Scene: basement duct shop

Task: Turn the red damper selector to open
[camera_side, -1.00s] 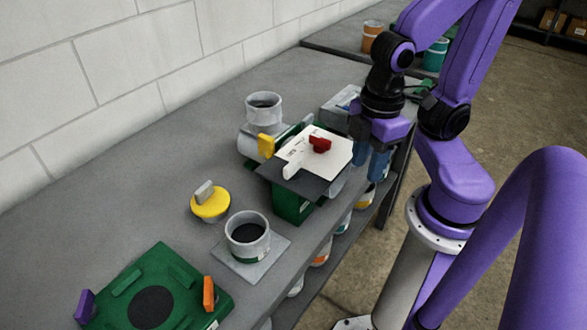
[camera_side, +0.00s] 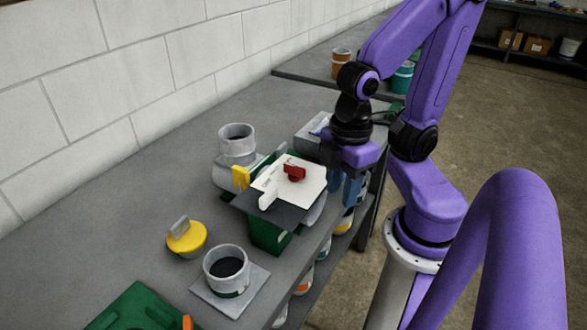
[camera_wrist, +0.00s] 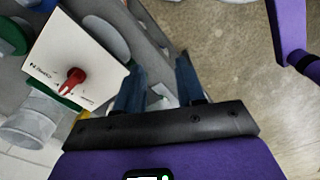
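The red damper selector (camera_side: 294,172) sits on a white plate (camera_side: 309,185) that tops a dark board on a green stand (camera_side: 268,236). In the wrist view the red selector (camera_wrist: 73,80) is a knob with a forked pointer, at the left on the white plate (camera_wrist: 88,48) with small printed labels I cannot read. My gripper (camera_side: 346,190) hangs to the right of the plate in the side view, apart from the selector. In the wrist view my gripper's two blue fingers (camera_wrist: 160,82) are spread wide, with nothing held between them.
A grey duct collar (camera_side: 236,145) and a yellow tab (camera_side: 240,177) stand beside the plate. A yellow-capped piece (camera_side: 187,237), an open grey collar on a square flange (camera_side: 227,268) and a green plate (camera_side: 135,308) are nearer. Cans sit under the bench.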

